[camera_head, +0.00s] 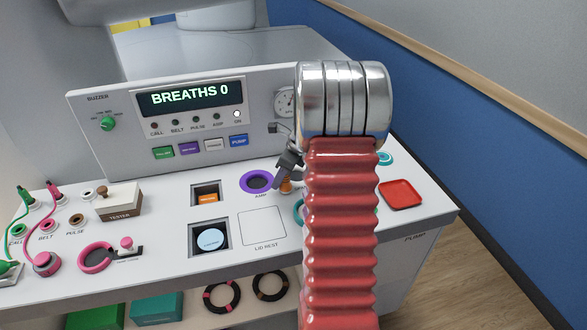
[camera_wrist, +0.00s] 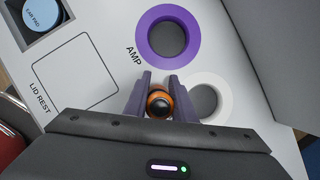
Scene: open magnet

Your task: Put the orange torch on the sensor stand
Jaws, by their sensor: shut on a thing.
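The orange torch, a small orange cylinder with a dark round end, shows in the wrist view (camera_wrist: 159,102) between the two fingers of my gripper (camera_wrist: 160,92). My gripper is shut on it. In the head view the torch (camera_head: 286,187) is a small orange piece below my gripper (camera_head: 288,170), largely hidden by my arm. A purple ring labelled AMP (camera_wrist: 167,38) lies just beyond the fingertips, apart from the torch. A white ring (camera_wrist: 222,96) with a dark opening is right of the fingers, partly covered. I cannot tell which thing is the sensor stand.
The console has a display reading BREATHS 0 (camera_head: 190,95). Left of the AMP ring are a recess with an orange item (camera_head: 208,199), a recess with a light-blue disc (camera_head: 210,239) and the flat LID REST outline (camera_head: 262,227). A red tray (camera_head: 402,194) is at the right.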

